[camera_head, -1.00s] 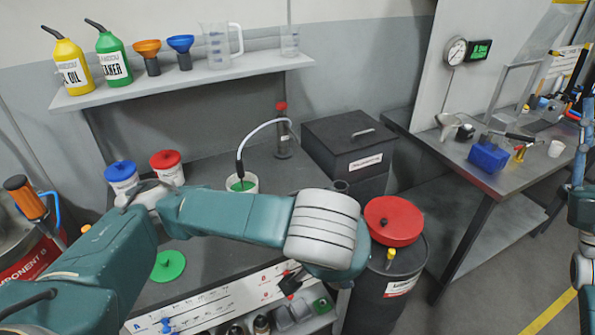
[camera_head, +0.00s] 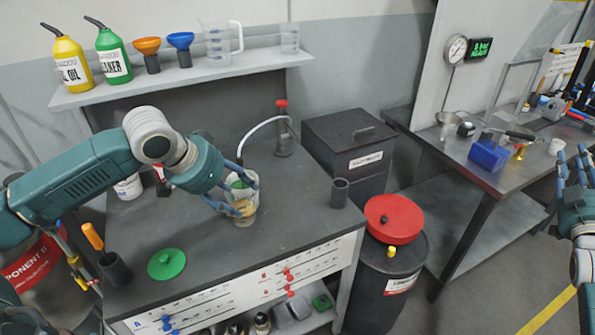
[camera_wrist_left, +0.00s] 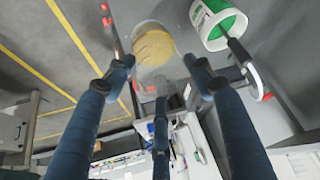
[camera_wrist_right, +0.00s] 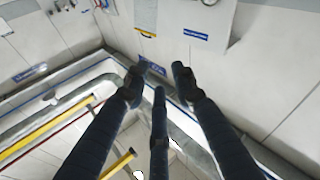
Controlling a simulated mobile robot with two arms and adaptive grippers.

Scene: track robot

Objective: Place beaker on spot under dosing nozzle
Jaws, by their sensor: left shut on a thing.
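My left gripper (camera_head: 238,196) is shut on a clear beaker (camera_head: 244,217) with amber contents, upright over the bench. The beaker also shows in the left wrist view (camera_wrist_left: 153,46) between the fingers. A white cylinder with a green top (camera_wrist_left: 213,22) stands beside the beaker, apart from it in that view; in the head view it is mostly hidden behind my gripper. The dosing nozzle (camera_wrist_left: 238,50) is a dark tip on a curved pale hose (camera_head: 262,127), ending over the green top. My right gripper (camera_head: 572,170) is open and empty at the right edge.
On the bench (camera_head: 215,265) lie a green lid (camera_head: 167,263) at the front left and a dark cup (camera_head: 340,192) at the right. A bottle with red cap (camera_head: 283,135) and a black box (camera_head: 350,143) stand behind. A red-lidded drum (camera_head: 394,220) stands right.

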